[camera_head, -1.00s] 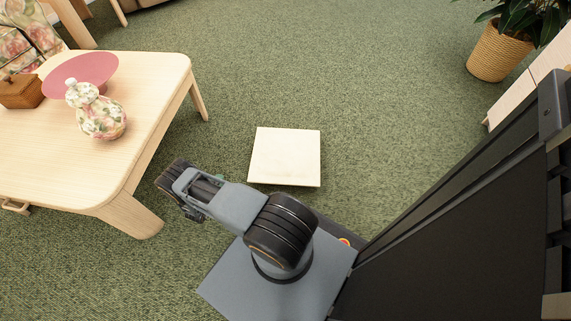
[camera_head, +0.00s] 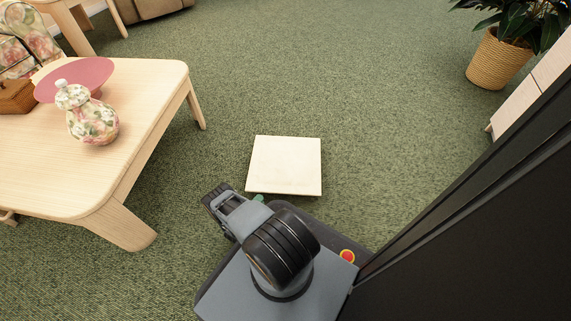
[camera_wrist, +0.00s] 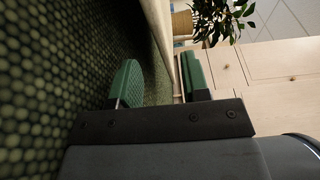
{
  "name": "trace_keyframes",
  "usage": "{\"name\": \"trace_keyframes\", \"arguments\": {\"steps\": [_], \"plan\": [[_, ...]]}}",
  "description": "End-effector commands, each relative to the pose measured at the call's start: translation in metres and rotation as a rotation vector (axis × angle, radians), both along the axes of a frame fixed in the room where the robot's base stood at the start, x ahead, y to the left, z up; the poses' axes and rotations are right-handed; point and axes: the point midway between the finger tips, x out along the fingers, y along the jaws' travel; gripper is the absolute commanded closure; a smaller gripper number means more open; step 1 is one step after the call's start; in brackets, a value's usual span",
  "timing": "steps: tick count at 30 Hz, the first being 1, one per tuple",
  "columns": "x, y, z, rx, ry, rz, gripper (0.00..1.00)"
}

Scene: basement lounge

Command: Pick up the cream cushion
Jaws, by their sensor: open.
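The cream cushion (camera_head: 284,166) is a flat, pale square lying on the green carpet in front of my base. In the wrist view its pale edge (camera_wrist: 154,24) runs down from the top, ahead of the gap between the green fingers. My gripper (camera_wrist: 160,78) is open, with nothing seen between its fingers. It is turned so that the floor shows on the left of the wrist view. In the head view a green fingertip (camera_head: 258,198) shows close to the cushion's near edge; my wrist hides the rest. I cannot tell whether they touch.
A light wooden table (camera_head: 150,110) stands at the left with a floral jar (camera_head: 92,118), a pink dish (camera_head: 85,76) and a wooden box (camera_head: 16,97) on it. A potted plant (camera_head: 497,60) and a pale cabinet (camera_head: 520,105) stand at the right. Carpet beyond the cushion is clear.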

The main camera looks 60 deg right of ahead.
Motion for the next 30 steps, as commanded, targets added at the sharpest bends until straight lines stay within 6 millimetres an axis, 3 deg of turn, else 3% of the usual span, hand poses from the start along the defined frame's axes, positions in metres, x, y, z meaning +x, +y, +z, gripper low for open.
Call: {"name": "trace_keyframes", "arguments": {"steps": [5,15,25,30], "plan": [[0.000,-0.010,0.000,0.000,0.000,-0.002,0.57],[0.001,-0.051,0.002,0.002,0.000,-0.001,0.57],[0.001,-0.055,0.002,0.003,0.001,0.001,0.57],[0.001,-0.055,0.002,0.003,0.001,0.001,0.74]]}}
